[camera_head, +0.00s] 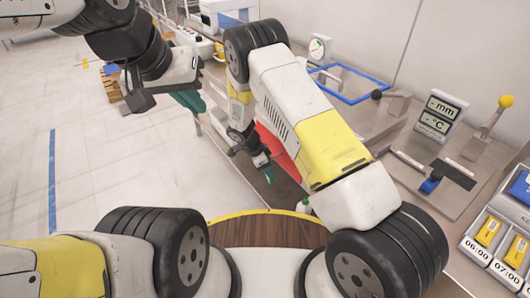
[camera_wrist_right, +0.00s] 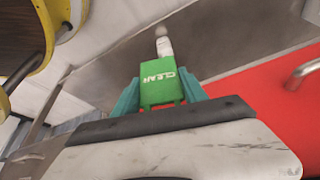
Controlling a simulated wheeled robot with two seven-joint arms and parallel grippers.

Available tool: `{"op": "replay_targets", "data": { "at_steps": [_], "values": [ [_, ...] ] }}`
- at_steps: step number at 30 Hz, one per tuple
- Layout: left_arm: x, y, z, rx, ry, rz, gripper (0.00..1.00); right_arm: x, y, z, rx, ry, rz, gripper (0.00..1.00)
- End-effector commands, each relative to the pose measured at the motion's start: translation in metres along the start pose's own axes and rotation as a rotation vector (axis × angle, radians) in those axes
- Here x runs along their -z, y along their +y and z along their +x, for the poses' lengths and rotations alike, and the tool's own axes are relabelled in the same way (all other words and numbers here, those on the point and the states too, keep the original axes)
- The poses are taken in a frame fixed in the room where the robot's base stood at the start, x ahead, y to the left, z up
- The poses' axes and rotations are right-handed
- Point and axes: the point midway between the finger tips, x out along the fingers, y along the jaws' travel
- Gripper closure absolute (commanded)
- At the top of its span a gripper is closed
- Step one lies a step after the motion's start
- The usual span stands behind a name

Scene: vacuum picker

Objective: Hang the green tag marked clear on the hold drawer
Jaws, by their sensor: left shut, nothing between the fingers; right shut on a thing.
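The green tag (camera_wrist_right: 162,88), marked CLEAR, is held between the teal fingers of my right gripper (camera_wrist_right: 160,94). A white, round-ended piece (camera_wrist_right: 164,44) shows just beyond the tag; I cannot tell if it belongs to it. In the head view my right gripper (camera_head: 268,172) is low beside the bench front. A red drawer front (camera_head: 282,152) is close by, partly hidden by my right arm. In the wrist view the red front (camera_wrist_right: 262,95) is right of the tag, apart from it, with a metal handle (camera_wrist_right: 306,70). No label on it is readable. My left gripper (camera_head: 188,101) is shut and empty above the floor.
The bench top holds a blue frame (camera_head: 352,86), a sign with mm and °C (camera_head: 440,113), a yellow-knobbed lever (camera_head: 492,118) and slots marked 06:00 and 07:00 (camera_head: 494,238). Open floor (camera_head: 100,160) lies left.

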Motion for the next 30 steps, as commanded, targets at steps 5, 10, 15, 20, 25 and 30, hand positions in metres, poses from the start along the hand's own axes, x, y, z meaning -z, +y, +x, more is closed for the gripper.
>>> {"op": "replay_targets", "data": {
  "at_steps": [5, 10, 15, 20, 25, 30],
  "values": [
    [0.000, 0.000, 0.000, 0.000, 0.000, 0.000, 1.00, 0.010, -0.003, 0.005, 0.000, 0.000, 0.001, 0.95],
    [0.000, 0.000, 0.000, 0.000, 0.000, 0.000, 1.00, 0.017, -0.005, 0.010, 0.000, 0.001, 0.001, 0.95],
    [0.000, 0.000, 0.000, 0.000, 0.000, 0.000, 1.00, 0.022, -0.007, 0.016, 0.000, 0.001, 0.002, 0.95],
    [0.000, 0.000, 0.000, 0.000, 0.000, 0.000, 1.00, 0.023, -0.008, 0.019, 0.000, 0.000, -0.001, 0.95],
    [0.000, 0.000, 0.000, 0.000, 0.000, 0.000, 1.00, 0.023, -0.008, 0.019, 0.000, 0.000, 0.001, 0.95],
    [0.000, 0.000, 0.000, 0.000, 0.000, 0.000, 1.00, 0.023, -0.008, 0.019, 0.000, 0.000, 0.000, 0.95]
  ]
}}
